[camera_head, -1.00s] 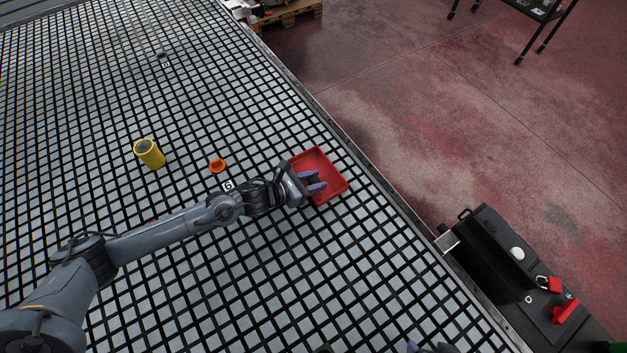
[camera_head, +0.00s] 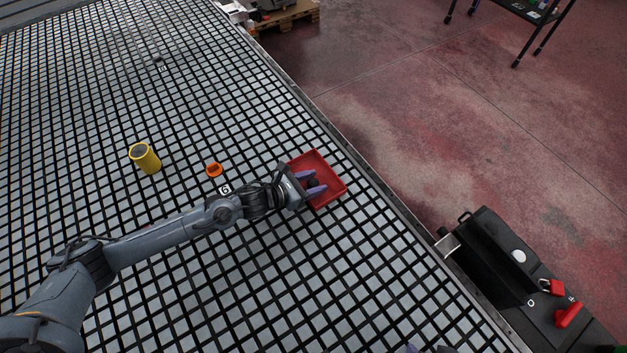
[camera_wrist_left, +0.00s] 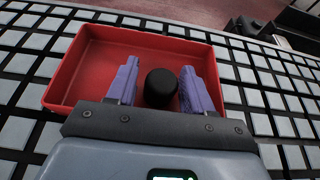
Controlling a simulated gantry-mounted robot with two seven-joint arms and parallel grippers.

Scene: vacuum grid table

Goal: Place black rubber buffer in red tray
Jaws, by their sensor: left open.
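The red tray (camera_head: 327,194) sits on the grid table near its right edge. My left gripper (camera_head: 317,184) reaches in over the tray. In the left wrist view the left gripper (camera_wrist_left: 156,85) is open, with a purple finger on each side of the black rubber buffer (camera_wrist_left: 161,88). The buffer is a short dark cylinder between the fingers, with gaps visible on both sides. It appears to be in the tray; its base is hidden. In the head view the buffer (camera_head: 312,183) shows as a dark spot between the fingers.
A yellow cylinder (camera_head: 146,159) and a small orange part (camera_head: 214,170) stand on the grid table (camera_head: 200,290) left of the tray. A black control box (camera_head: 510,265) with red parts is beyond the table's right edge. The grid around the tray is mostly clear.

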